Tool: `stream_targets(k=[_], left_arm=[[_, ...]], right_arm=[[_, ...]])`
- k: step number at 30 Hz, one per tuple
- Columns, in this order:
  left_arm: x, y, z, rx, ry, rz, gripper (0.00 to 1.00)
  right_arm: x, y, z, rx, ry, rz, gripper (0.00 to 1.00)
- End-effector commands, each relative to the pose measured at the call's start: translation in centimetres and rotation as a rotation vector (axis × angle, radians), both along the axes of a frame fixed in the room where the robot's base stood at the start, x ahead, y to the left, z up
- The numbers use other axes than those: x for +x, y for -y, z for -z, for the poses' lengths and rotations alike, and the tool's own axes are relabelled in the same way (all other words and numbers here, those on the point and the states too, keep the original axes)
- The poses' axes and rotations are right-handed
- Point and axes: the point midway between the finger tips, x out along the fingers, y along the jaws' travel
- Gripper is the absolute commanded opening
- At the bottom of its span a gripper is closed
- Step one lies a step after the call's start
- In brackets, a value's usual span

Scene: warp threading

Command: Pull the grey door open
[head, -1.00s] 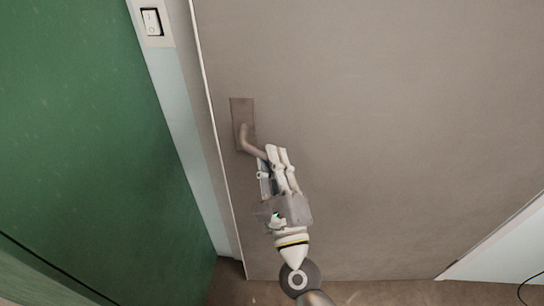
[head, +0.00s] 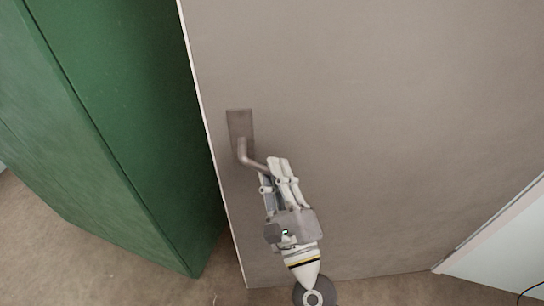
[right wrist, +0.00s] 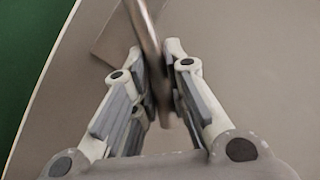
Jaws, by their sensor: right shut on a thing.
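The grey door (head: 390,120) fills most of the head view, its left edge standing apart from the green cabinet. Its metal handle (head: 243,148) has a plate near that edge and a lever that bends down and to the right. My right gripper (head: 271,165) is at the lever's free end. In the right wrist view the lever (right wrist: 148,45) runs down between the two fingers of the right gripper (right wrist: 160,75), which are shut on it. My left gripper is not in view.
A tall green cabinet (head: 130,120) stands just left of the door edge. Brown floor (head: 70,255) shows at the lower left and along the bottom. A white wall or panel (head: 500,245) is at the lower right, with a thin dark cable (head: 531,287).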

Motion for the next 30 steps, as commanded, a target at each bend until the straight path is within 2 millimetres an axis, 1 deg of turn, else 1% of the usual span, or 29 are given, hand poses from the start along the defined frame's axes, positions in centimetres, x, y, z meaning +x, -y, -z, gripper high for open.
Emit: stream_targets(k=[1,3,5,6,9,12,14,17,18,22,23,25,30], left_arm=[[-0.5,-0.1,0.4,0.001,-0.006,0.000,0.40],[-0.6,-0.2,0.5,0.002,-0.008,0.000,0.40],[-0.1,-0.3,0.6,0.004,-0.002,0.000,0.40],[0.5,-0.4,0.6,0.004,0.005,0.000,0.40],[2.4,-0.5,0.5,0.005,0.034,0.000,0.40],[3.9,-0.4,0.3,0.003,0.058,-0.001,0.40],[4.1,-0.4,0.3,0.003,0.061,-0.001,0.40],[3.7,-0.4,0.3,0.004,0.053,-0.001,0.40],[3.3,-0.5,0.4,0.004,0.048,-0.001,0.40],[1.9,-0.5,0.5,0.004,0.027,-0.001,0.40],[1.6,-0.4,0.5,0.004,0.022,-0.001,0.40],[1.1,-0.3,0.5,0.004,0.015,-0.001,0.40],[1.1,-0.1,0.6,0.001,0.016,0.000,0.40]], right_arm=[[-1.1,0.6,-0.1,0.009,0.004,-0.005,0.00],[-2.4,0.7,-0.2,0.012,0.002,-0.024,0.00],[-3.2,0.8,-0.4,0.014,0.003,-0.035,0.00],[-3.6,0.8,-0.4,0.014,0.001,-0.040,0.00],[-4.0,0.8,-0.6,0.016,0.001,-0.048,0.00],[-4.0,0.8,-0.6,0.016,0.001,-0.049,0.00],[-4.0,0.7,-0.6,0.016,0.001,-0.049,0.00],[-4.0,0.7,-0.6,0.016,0.001,-0.049,0.00],[-4.0,0.7,-0.6,0.016,0.001,-0.049,0.18],[-4.0,0.7,-0.5,0.014,-0.001,-0.049,0.35],[-4.0,0.7,-0.5,0.013,-0.001,-0.050,0.37],[-4.0,0.6,-0.4,0.012,-0.002,-0.050,0.37],[-4.0,0.6,-0.3,0.010,-0.003,-0.052,0.37]])
